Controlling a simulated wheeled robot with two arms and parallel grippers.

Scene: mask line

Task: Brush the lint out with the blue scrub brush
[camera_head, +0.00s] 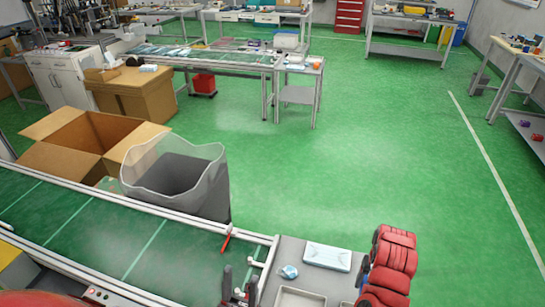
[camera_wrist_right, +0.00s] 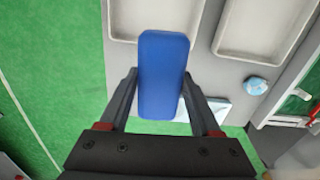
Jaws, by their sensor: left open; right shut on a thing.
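The blue scrub brush (camera_wrist_right: 163,75) is a plain blue block in the right wrist view. My right gripper (camera_wrist_right: 160,85) is shut on it, one dark finger on each side, above the grey table. In the head view the brush is hidden by my red right arm. My left gripper (camera_head: 238,288) is open and empty at the bottom of the head view, beside the conveyor's end. Two shallow pale trays, one on the left (camera_wrist_right: 150,20) and one on the right (camera_wrist_right: 262,25), lie under the brush. I cannot make out any lint in them.
A light-blue crumpled piece (camera_head: 288,271) and a flat pale packet (camera_head: 328,257) lie on the grey table. The green conveyor (camera_head: 95,235) runs left. A grey bin with a clear liner (camera_head: 180,180) and an open cardboard box (camera_head: 85,140) stand behind it.

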